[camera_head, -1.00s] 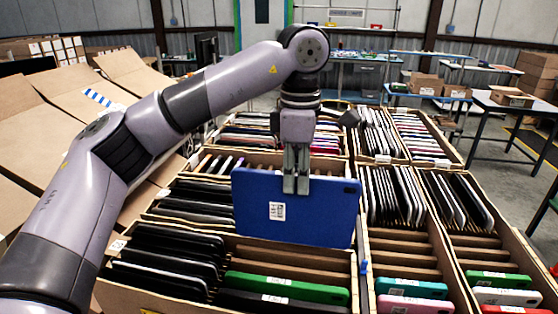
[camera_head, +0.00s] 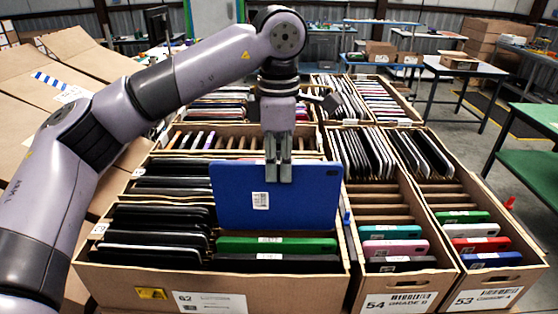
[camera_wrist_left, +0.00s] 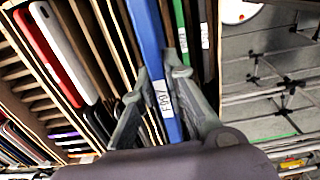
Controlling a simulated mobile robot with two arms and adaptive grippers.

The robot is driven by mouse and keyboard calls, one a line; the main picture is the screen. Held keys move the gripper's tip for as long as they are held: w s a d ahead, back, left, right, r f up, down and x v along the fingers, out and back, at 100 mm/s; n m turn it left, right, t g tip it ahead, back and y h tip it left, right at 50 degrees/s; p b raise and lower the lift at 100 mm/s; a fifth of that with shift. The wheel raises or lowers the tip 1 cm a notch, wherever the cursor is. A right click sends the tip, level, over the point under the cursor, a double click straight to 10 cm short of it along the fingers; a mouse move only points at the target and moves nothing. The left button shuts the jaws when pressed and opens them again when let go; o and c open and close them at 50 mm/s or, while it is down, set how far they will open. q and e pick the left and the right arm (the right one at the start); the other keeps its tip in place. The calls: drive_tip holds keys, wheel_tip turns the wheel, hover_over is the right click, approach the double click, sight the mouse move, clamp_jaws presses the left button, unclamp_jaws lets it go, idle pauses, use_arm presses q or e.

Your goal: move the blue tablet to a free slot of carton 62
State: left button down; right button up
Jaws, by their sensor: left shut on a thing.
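My left gripper (camera_head: 278,172) is shut on the top edge of the blue tablet (camera_head: 225,190), which hangs upright with a white label facing the head camera. In the left wrist view the tablet (camera_wrist_left: 150,35) runs between my two fingers (camera_wrist_left: 158,90). The tablet is over carton 62 (camera_head: 110,280), the front left carton. Its lower edge shows just behind the green tablet (camera_head: 300,245); I cannot tell whether it is inside a slot. Dark tablets (camera_head: 150,240) fill the left of carton 62. My right gripper is not in view.
Carton 54 (camera_head: 345,285) and carton 53 (camera_head: 480,285) stand to the right, with some empty slots in their middles. More filled cartons (camera_head: 350,95) stand behind.

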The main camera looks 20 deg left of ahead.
use_arm(q)
drive_tip(key=f, duration=0.2)
drive_tip(key=b, duration=0.5)
hover_over(279, 228)
drive_tip(key=shift+w+a+f, duration=0.1)
drive_tip(key=shift+w+f, duration=0.1)
drive_tip(key=shift+f, duration=1.1)
drive_tip(key=shift+w+f, duration=0.2)
drive_tip(key=shift+f, duration=1.05)
drive_tip(key=shift+f+b, duration=1.8)
drive_tip(key=shift+f, duration=0.7)
drive_tip(key=shift+f+b, duration=1.15)
drive_tip(key=shift+f, duration=0.55)
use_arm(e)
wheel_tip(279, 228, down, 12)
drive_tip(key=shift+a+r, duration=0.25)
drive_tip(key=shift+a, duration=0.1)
use_arm(q)
drive_tip(key=shift+f+b, duration=0.25)
drive_tip(key=shift+b, duration=0.05)
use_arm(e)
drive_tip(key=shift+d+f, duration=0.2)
